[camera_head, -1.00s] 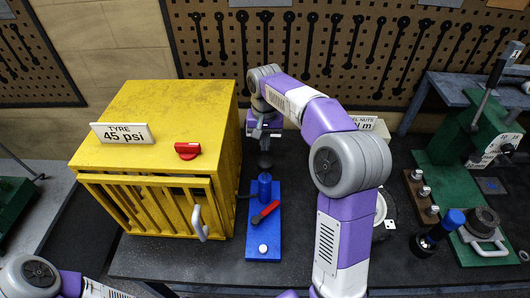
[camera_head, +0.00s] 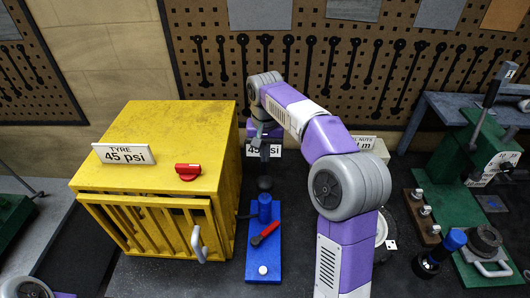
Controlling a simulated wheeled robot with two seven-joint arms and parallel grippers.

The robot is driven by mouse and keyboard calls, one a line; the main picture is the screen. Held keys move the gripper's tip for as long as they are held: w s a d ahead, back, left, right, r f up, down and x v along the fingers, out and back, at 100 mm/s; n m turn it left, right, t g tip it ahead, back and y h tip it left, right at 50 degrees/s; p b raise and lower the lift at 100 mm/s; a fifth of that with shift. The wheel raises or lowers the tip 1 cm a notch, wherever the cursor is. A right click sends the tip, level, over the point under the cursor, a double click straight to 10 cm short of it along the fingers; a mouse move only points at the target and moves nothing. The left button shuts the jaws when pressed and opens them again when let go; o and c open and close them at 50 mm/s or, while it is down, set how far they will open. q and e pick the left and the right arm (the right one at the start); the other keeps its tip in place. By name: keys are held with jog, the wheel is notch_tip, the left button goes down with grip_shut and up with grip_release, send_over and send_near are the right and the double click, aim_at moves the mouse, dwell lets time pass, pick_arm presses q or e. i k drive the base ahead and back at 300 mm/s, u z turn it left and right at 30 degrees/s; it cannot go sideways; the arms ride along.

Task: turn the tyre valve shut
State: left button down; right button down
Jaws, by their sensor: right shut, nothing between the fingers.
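A yellow cage (camera_head: 160,140) stands at left with a "TYRE 45 psi" sign (camera_head: 124,154) on top. A red handle (camera_head: 188,171) lies on its top near the right edge. I cannot tell for sure which red part is the tyre valve. My right gripper (camera_head: 264,153) is shut and empty, beyond the blue plate and right of the cage's back. My left gripper is out of view; only part of that arm shows at lower left.
A partly hidden sign reading "45" (camera_head: 252,150) is behind my right gripper. My right arm covers the middle of the bench. A green press (camera_head: 480,140), studs on a block (camera_head: 424,211) and a blue-topped tool (camera_head: 453,241) stand at right. A pegboard (camera_head: 320,60) closes the back.

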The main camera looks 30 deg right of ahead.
aim_at(255, 241)
jog(key=k, duration=1)
